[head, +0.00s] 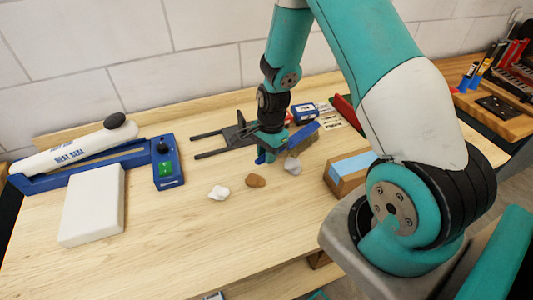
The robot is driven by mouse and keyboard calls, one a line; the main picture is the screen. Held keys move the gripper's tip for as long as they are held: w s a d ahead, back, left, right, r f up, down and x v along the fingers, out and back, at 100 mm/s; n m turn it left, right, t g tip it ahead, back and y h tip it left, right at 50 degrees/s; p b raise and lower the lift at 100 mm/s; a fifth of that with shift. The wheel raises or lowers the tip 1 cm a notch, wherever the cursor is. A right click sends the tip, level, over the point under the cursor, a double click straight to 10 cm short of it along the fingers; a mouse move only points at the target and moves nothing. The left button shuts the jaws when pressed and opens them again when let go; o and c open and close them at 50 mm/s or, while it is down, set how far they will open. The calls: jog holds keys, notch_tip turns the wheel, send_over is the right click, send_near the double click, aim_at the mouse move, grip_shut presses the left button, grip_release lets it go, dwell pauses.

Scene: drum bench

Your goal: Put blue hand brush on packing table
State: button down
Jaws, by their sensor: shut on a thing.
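The blue hand brush (303,138) shows just right of my wrist, with its blue body and pale bristles low over the wooden packing table (180,240). A small blue part also shows left of the wrist, at its foot. My gripper (267,156) is at the brush, shut on it, low at the middle of the table. My wrist hides the grip and part of the brush. I cannot tell whether the brush touches the tabletop.
A dark two-pronged piece (222,137) juts left of my wrist. A blue-and-white heat sealer (75,150) and white block (93,205) stand left, a carton (347,175) right, small boxes (304,113) behind. The front-middle tabletop is clear.

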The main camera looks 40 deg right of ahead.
jog(key=shift+f, duration=0.35)
jog(key=shift+s+f+b, duration=0.1)
jog(key=shift+f+b, duration=0.4)
jog(key=shift+f, duration=0.15)
jog(key=c, duration=1)
grip_release()
jog(key=shift+r+p, duration=0.45)
jog(key=shift+r, duration=0.1)
notch_tip(320, 180, up, 12)
jog(key=d+f+b, duration=0.1)
jog(key=b, duration=0.2)
jog(key=s+a+r+n+y, duration=0.1)
jog(key=s+a+r+n, duration=0.3)
jog(key=a+r+n, duration=0.55)
jog(key=s+a+r+n, duration=0.2)
jog(key=s+a+n, duration=0.1)
jog(key=s+n, duration=0.1)
jog(key=s+a+r+n+y, duration=0.1)
jog(key=s+a+r+n, duration=0.1)
jog(key=s+a+n, duration=0.2)
jog(key=s+a+r+n, duration=0.2)
jog(key=s+a+n, duration=0.2)
jog(key=s+n, duration=0.2)
jog(key=shift+s+r+y, duration=0.2)
jog(key=shift+s+y, duration=0.2)
jog(key=shift+s, duration=0.35)
